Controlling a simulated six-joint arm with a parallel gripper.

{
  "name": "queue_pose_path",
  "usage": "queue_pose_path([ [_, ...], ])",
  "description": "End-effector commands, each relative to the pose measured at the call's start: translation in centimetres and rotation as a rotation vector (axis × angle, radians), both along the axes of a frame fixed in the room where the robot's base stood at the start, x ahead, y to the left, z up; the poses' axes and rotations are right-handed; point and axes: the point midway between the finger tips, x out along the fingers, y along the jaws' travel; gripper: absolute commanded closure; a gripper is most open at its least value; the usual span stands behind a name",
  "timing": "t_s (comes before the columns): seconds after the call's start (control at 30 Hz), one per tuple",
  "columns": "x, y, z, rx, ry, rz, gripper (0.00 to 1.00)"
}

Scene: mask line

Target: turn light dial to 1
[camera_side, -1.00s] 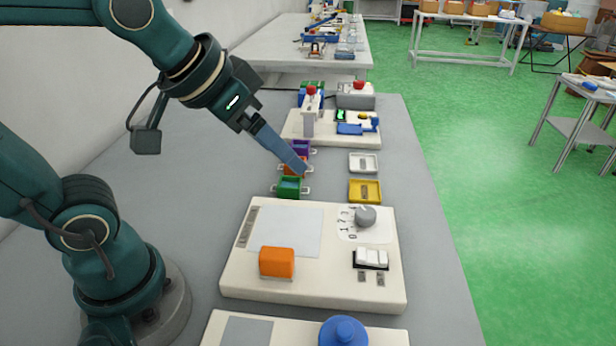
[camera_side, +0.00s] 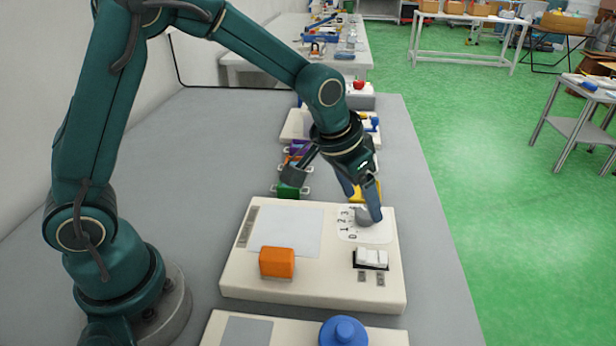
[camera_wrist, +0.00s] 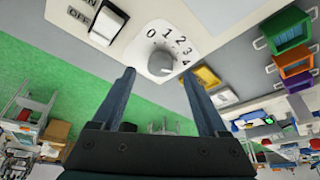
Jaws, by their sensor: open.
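The light dial (camera_side: 364,217) is a round grey knob on a white plate numbered 0 to 4, at the back right of the cream panel (camera_side: 235,277). The dial also shows in the wrist view (camera_wrist: 160,63), with the numbers fanned around its upper side. My gripper (camera_side: 362,202) is open and points down at the dial, one blue finger on either side of it in the side view. In the wrist view my gripper (camera_wrist: 160,82) has its fingers spread wide, the dial between and just beyond their tips. I cannot tell whether a finger touches it.
A white rocker switch (camera_side: 371,258) sits in front of the dial, and an orange block (camera_side: 277,262) stands on the panel's left. A yellow tray (camera_side: 358,190) and green bin (camera_side: 290,190) lie behind the panel. Grey table is clear at left.

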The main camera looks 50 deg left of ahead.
Motion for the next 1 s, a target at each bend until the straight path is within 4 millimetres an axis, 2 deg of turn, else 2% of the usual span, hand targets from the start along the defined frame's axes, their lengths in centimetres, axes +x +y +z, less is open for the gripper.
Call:
queue_pose_path([
  [0.03, 0.2, 0.0, -0.8, 0.001, 0.005, 0.0, 0.23],
  [0.23, 0.9, -0.1, -2.4, 0.0, 0.002, 0.0, 0.23],
  [0.6, 1.2, -0.1, -2.9, -0.001, -0.001, 0.001, 0.23],
  [0.77, 1.1, -0.1, -2.8, -0.001, -0.001, 0.001, 0.85],
  [0.8, 1.1, -0.1, -2.8, -0.001, -0.001, 0.001, 1.0],
  [1.0, 1.1, -0.1, -2.8, -0.001, -0.001, 0.006, 1.0],
])
